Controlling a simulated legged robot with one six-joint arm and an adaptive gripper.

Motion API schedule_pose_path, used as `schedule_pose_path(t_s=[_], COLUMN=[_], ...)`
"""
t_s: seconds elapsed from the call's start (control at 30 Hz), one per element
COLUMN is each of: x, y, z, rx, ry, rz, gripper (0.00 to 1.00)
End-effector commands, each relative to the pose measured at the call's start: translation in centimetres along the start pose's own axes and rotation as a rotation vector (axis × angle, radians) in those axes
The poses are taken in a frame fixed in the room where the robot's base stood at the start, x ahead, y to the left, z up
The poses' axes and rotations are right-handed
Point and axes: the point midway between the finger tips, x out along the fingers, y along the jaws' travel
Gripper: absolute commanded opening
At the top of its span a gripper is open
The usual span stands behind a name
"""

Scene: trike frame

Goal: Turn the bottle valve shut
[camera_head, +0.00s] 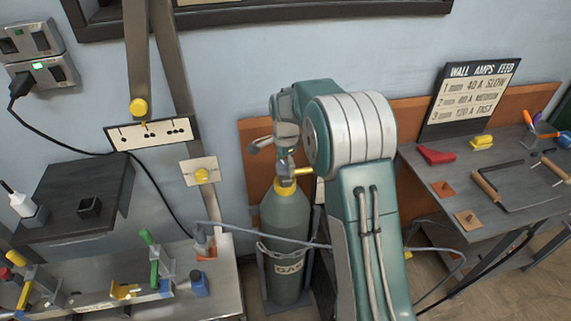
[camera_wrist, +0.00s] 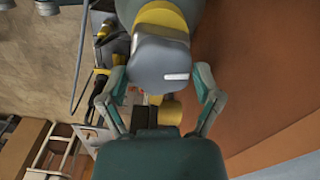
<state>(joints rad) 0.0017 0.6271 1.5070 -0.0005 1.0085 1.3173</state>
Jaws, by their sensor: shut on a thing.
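A grey-green gas bottle (camera_head: 285,225) with a yellow collar stands upright against the back wall, held by a strap. In the wrist view its grey valve knob (camera_wrist: 160,62) with a white mark sits between my two fingers, above the yellow collar (camera_wrist: 168,17). My gripper (camera_wrist: 165,78) is shut on the valve knob, one finger on each side. In the head view my gripper (camera_head: 285,155) is at the top of the bottle, small and partly hidden by my arm. A yellow fitting (camera_head: 303,171) sticks out to the right there.
A grey hose (camera_head: 270,243) runs across the bottle's front. A right table (camera_head: 440,185) holds tools and a sign (camera_head: 470,97). My arm hides the space just right of the bottle.

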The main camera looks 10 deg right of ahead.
Motion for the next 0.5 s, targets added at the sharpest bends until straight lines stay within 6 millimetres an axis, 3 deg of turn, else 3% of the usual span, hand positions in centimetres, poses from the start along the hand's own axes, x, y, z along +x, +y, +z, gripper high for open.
schedule_pose_path(t_s=[0.5], x=[0.06], y=[-0.17], z=[0.2], rx=[0.247], ry=[-0.003], rz=[-0.003], gripper=[0.34])
